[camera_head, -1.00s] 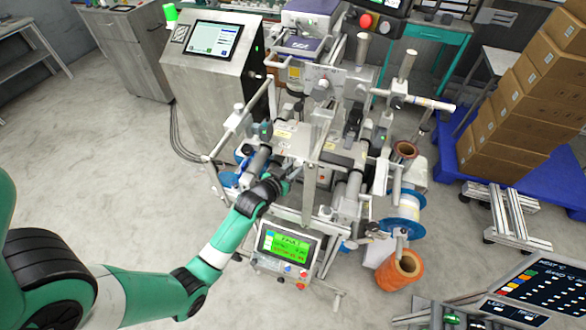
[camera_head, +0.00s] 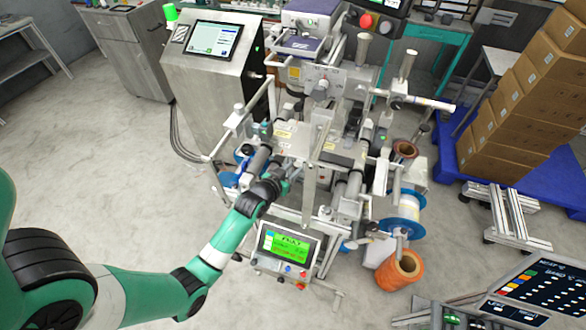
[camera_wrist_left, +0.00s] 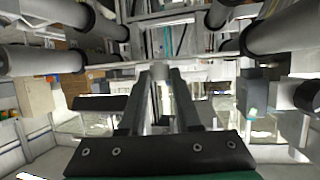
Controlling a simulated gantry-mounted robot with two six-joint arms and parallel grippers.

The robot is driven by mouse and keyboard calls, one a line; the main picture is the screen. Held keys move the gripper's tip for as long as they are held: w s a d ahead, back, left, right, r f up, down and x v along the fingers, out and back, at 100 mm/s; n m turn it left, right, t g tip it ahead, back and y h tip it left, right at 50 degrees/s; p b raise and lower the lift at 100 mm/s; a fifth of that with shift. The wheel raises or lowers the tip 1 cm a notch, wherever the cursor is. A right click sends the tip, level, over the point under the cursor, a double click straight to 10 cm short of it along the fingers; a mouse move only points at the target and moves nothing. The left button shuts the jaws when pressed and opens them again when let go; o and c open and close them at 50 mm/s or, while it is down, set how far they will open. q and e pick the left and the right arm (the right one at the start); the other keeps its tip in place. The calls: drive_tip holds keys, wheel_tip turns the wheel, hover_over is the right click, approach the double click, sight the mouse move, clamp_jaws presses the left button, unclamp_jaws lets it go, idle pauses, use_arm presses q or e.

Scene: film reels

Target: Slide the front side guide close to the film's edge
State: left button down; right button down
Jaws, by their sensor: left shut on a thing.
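My left gripper (camera_head: 287,173) reaches into the front of the film machine (camera_head: 322,80), between its rollers. In the left wrist view its two dark fingers (camera_wrist_left: 160,82) are closed together at the tips on a small light-grey piece (camera_wrist_left: 159,72), which seems to be the front side guide. In the head view my wrist and the machine's frame hide most of this piece. The film's edge and the gap to the guide cannot be made out. My right gripper is not in view.
A small panel with a green screen (camera_head: 287,247) stands just below my left wrist. A blue-flanged reel (camera_head: 404,228) and an orange roll (camera_head: 398,270) are at the right. Upright metal posts (camera_head: 311,190) and rollers (camera_wrist_left: 285,33) crowd the gripper.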

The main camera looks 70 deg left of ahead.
use_arm(q)
drive_tip(key=shift+w+a, duration=0.55)
drive_tip(key=shift+a, duration=0.05)
drive_tip(key=c, duration=0.6)
unclamp_jaws()
drive_tip(key=shift+d, duration=0.1)
drive_tip(key=shift+s+d+r, duration=0.15)
drive_tip(key=shift+s+r, duration=0.1)
drive_tip(key=shift+s, duration=0.05)
drive_tip(key=p+v, duration=0.3)
drive_tip(key=v, duration=0.8)
drive_tip(key=shift+p, duration=0.3)
drive_tip(key=shift+w, duration=0.1)
